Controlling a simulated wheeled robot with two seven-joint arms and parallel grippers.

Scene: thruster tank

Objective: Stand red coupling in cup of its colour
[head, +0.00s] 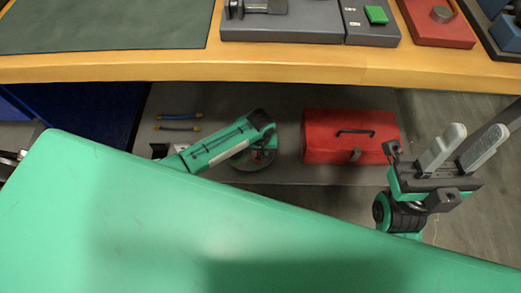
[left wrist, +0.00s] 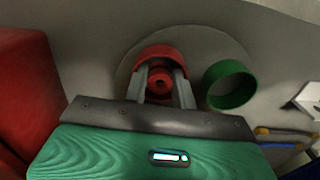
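The red cup (left wrist: 166,50) is an open round ring on a pale round plate (left wrist: 124,62) in the left wrist view. The red coupling (left wrist: 157,79), with a dark hole in its end, shows between the fingers of my left gripper (left wrist: 159,85), at the red cup's opening. The fingers border it on both sides and appear closed on it; whether it touches the cup's floor is hidden. The green cup (left wrist: 230,85) beside it looks empty. In the head view my left gripper (head: 258,150) is low over the plate, its fingers hidden. My right gripper (head: 461,148) is open and empty.
A red toolbox (head: 350,134) stands right of the plate. Two cables (head: 179,122) lie to its left. The wooden bench (head: 170,66) overhangs behind, carrying fixtures. My green arm link covers the front of the head view.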

